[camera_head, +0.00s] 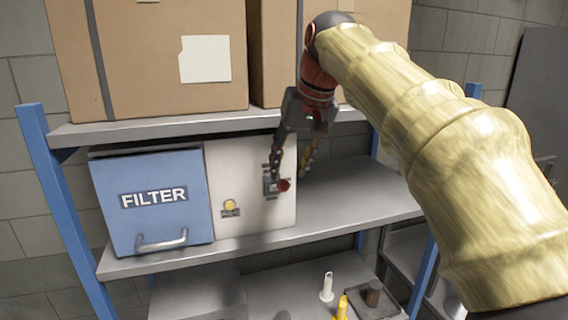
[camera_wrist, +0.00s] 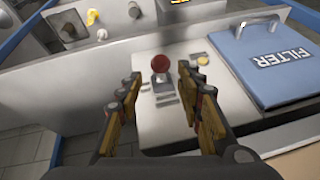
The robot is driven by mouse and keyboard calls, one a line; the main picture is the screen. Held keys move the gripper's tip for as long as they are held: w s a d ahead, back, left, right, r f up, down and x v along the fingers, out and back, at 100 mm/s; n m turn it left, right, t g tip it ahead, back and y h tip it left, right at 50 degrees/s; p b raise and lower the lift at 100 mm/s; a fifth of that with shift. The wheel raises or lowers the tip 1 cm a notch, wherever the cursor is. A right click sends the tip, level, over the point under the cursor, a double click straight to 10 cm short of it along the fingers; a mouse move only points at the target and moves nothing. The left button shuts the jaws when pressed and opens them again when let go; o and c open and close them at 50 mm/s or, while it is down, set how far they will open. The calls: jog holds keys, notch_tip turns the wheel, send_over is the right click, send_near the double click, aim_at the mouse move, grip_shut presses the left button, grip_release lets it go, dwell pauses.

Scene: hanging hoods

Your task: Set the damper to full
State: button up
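A white panel (camera_head: 255,170) on the shelf carries a red ball knob (camera_head: 284,185) on a small grey bracket. No damper label is readable. In the wrist view the red knob (camera_wrist: 162,63) and its bracket (camera_wrist: 165,97) show between my fingertips, a little beyond them. My gripper (camera_head: 290,172) is in front of the panel's right side, pointing down. Its fingers are spread wide with nothing between the pads; it shows open in the wrist view (camera_wrist: 160,82). In the head view one finger partly covers the bracket. I cannot tell whether it touches.
A blue FILTER door (camera_head: 150,225) with a handle is left of the panel. A yellow button (camera_head: 230,205) is on the panel. Cardboard boxes (camera_head: 150,60) stand on the upper shelf (camera_head: 170,130), close to my gripper. The shelf right of the panel (camera_head: 355,200) is clear.

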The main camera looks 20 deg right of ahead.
aim_at(282, 186)
jog(key=shift+x, duration=3.75)
jog(key=shift+w, duration=0.1)
jog(key=shift+c, duration=1.3)
grip_shut()
